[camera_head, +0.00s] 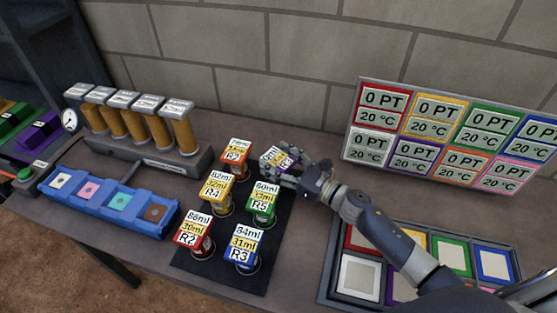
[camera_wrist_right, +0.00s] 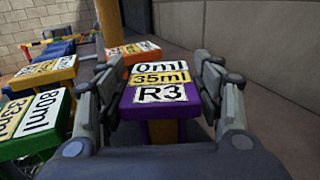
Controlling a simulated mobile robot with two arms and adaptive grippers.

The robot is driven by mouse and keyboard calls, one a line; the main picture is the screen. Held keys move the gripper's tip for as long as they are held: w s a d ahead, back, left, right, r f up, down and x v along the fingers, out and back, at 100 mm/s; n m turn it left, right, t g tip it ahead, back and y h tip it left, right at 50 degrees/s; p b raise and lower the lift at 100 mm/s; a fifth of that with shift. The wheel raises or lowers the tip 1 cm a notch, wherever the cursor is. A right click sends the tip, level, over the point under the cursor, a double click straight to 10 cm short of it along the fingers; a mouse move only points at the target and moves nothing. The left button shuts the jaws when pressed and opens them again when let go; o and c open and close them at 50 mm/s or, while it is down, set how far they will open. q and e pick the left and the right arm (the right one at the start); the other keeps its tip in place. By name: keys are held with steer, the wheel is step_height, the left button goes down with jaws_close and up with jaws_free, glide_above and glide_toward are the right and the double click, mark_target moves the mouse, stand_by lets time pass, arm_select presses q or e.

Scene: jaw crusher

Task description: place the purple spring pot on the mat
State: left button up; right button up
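The purple spring pot, with a white and yellow label on top, stands between the fingers of my right gripper in the wrist view (camera_wrist_right: 163,131). In the head view its labelled top (camera_head: 279,159) shows near the back right of the dark mat (camera_head: 268,268); its base is hidden. My right gripper (camera_wrist_right: 160,88) has one finger along each side of the pot's top, and both look to be touching it. In the head view the right gripper (camera_head: 292,172) reaches in from the right. My left gripper is not in view.
Orange (camera_head: 236,150), yellow (camera_head: 216,192), green (camera_head: 264,199), red (camera_head: 194,231) and blue (camera_head: 242,248) pots crowd the mat. A blue tray (camera_head: 100,211) lies left, a dispenser rack (camera_head: 150,154) behind it. A framed panel (camera_head: 330,285) of coloured squares lies right.

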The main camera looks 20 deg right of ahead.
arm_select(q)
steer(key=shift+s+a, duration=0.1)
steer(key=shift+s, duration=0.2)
arm_select(e)
steer(key=shift+r, duration=0.2)
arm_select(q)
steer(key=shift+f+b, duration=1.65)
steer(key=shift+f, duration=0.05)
arm_select(e)
steer(key=v, duration=1.2)
steer(key=shift+s+f, duration=0.1)
steer(key=shift+f, duration=0.05)
